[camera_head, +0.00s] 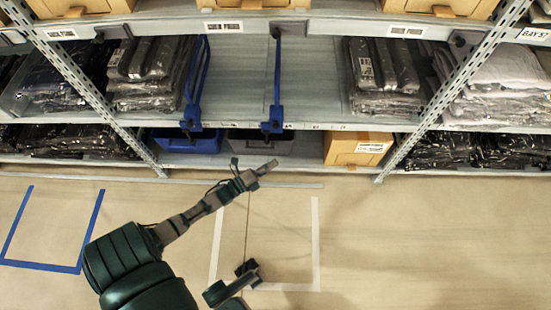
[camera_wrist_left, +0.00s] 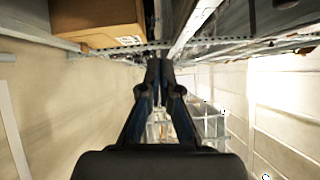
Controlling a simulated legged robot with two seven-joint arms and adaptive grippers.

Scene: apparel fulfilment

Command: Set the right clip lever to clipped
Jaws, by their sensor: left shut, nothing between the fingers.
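Two blue clip levers stand at the shelf bay in the head view. The right clip lever (camera_head: 277,82) is a single thin upright bar, with a blue block at its foot on the lower shelf edge. The left one (camera_head: 196,85) looks like a slanted loop with a similar foot. My left gripper (camera_head: 272,164) is shut and empty, in front of the rack and below the right lever's foot in the picture, apart from it. Its closed fingers (camera_wrist_left: 160,66) show in the left wrist view, where I cannot make out the lever. A dark part of mine, perhaps my right gripper (camera_head: 247,268), shows low down; its jaws are unclear.
Bagged grey garments (camera_head: 385,75) lie right of the levers, and more (camera_head: 150,70) lie left. The shelf (camera_head: 240,85) between and around the levers is bare. A cardboard box (camera_head: 357,148) and blue bin (camera_head: 187,143) sit below. Perforated rack posts (camera_head: 445,85) flank the bay.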

